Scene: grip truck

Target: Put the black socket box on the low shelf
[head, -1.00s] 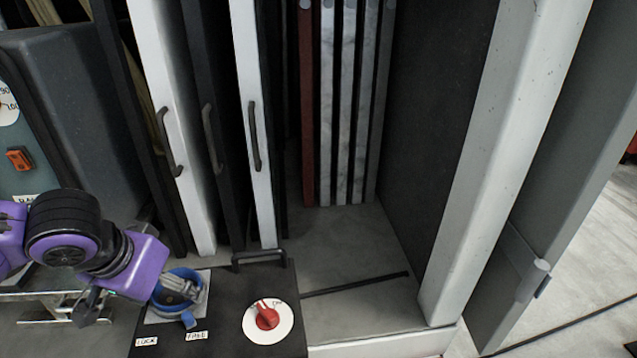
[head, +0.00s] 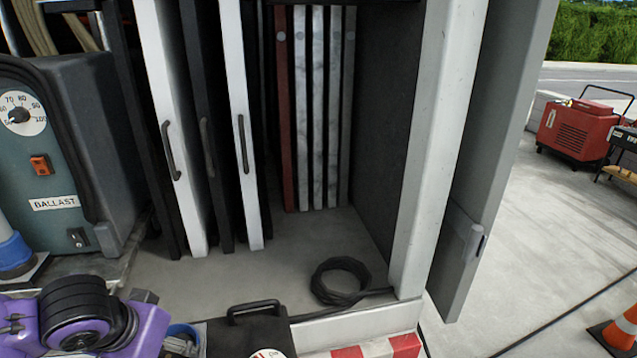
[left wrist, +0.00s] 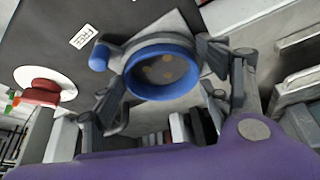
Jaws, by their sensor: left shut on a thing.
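The black socket box (head: 247,334) is at the bottom of the head view, with its handle up and a white dial at the cut-off lower edge. It overlaps the front of the low shelf (head: 235,280); I cannot tell whether it touches it. My left gripper (head: 188,338) is at the box's left side. In the left wrist view, its fingers (left wrist: 165,80) are shut around the blue round socket (left wrist: 136,86) on the box's face (left wrist: 45,30). A red knob (left wrist: 40,92) shows there too. The box's underside is hidden. My right gripper is not in view.
A coil of black cable (head: 338,298) lies on the shelf's right front. Upright panels with handles (head: 172,150) stand behind at left, and grey slabs (head: 318,130) at the back. The ballast unit (head: 60,150) is at left, a white post (head: 430,150) at right.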

